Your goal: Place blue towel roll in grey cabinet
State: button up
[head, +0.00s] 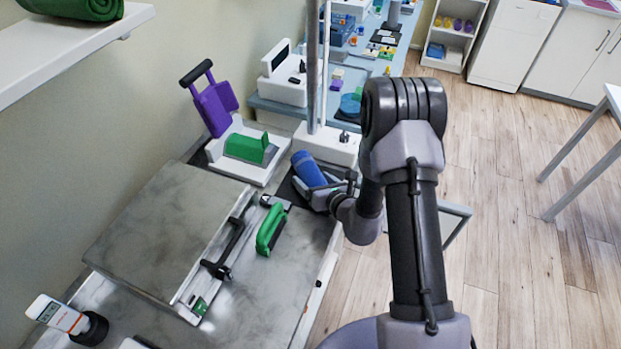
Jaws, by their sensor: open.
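The blue towel roll (307,168) stands tilted at the back right of the grey counter, beside a white stand. My gripper (318,190) is at the roll's lower end, with its jaws open around or just beside it; the arm and the small size hide the exact contact. A grey marbled box (150,225) with a black bar handle (230,245) on its right side lies on the counter to the left; it looks like the grey cabinet. Its front looks shut, and its inside is hidden.
A green-handled brush (270,229) lies between the box and my gripper. A purple device (213,103) and green block (247,148) are behind. A handheld meter (58,314) stands front left. A white shelf (60,45) holds a green roll (75,7).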

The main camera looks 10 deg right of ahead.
jog(key=c, duration=1.4)
